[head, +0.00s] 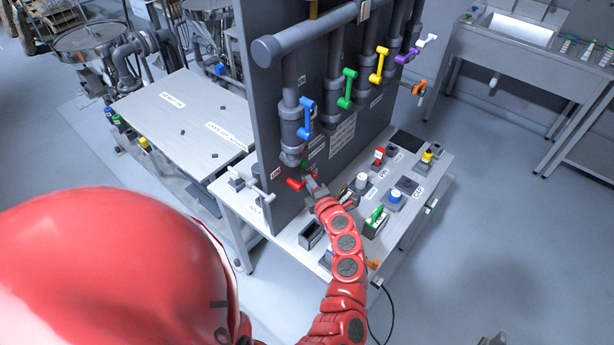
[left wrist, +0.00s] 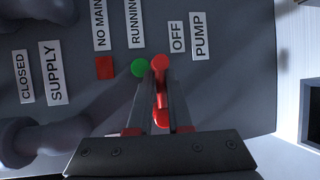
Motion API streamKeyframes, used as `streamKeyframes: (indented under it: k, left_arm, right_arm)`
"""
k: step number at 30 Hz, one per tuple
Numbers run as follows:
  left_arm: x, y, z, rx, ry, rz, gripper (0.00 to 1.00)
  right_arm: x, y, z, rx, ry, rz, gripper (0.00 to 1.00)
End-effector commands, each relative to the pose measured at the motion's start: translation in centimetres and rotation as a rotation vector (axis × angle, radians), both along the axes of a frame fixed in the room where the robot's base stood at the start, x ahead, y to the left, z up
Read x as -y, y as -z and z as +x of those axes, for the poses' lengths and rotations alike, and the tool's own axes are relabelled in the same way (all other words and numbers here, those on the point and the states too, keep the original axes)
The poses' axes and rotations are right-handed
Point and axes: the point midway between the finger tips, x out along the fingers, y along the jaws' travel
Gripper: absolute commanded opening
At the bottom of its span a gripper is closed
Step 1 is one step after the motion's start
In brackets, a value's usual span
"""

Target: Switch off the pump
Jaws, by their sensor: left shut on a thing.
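The pump switch, a red lever (left wrist: 161,88), sits on the dark grey panel beside the OFF (left wrist: 177,37) and PUMP (left wrist: 199,35) labels. In the left wrist view it runs from a round red pivot down between my fingers. My left gripper (left wrist: 161,82) is shut on the lever, and the fingers hide part of it. A green round lamp (left wrist: 139,68) is just left of the pivot, below the RUNNING label (left wrist: 134,22). In the head view my left gripper (head: 311,183) reaches the lower panel at the red lever (head: 295,184).
Blue (head: 306,118), green (head: 347,88) and yellow (head: 379,65) valve handles hang on pipes above. The bench (head: 290,238) below holds several buttons and a green rocker (head: 376,215). Open floor lies right.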

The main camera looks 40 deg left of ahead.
Motion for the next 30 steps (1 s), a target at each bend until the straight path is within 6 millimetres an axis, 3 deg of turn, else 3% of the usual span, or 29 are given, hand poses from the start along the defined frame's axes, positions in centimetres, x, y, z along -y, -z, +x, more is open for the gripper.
streamKeyframes:
  k: [1,2,6,19,30]
  left_arm:
    - [0.1,0.1,0.0,-0.001,0.003,-0.001,0.0]
    - [0.1,0.1,0.0,-0.001,0.003,-0.001,0.19]
    - [0.1,0.1,0.0,0.0,0.003,-0.002,0.44]
    - [1.0,0.1,-0.5,0.003,0.003,-0.004,0.44]
    - [7.8,-1.0,-4.7,0.0,0.008,-0.004,0.44]
  right_arm:
    - [0.0,0.0,0.0,0.0,0.0,0.0,0.5]
    - [0.0,0.0,0.0,0.0,0.0,0.0,0.5]
    - [0.0,0.0,0.0,0.0,0.0,0.0,0.5]
    - [0.0,0.5,0.0,0.0,0.0,0.0,0.5]
    - [0.0,3.4,0.0,0.0,0.0,0.0,0.5]
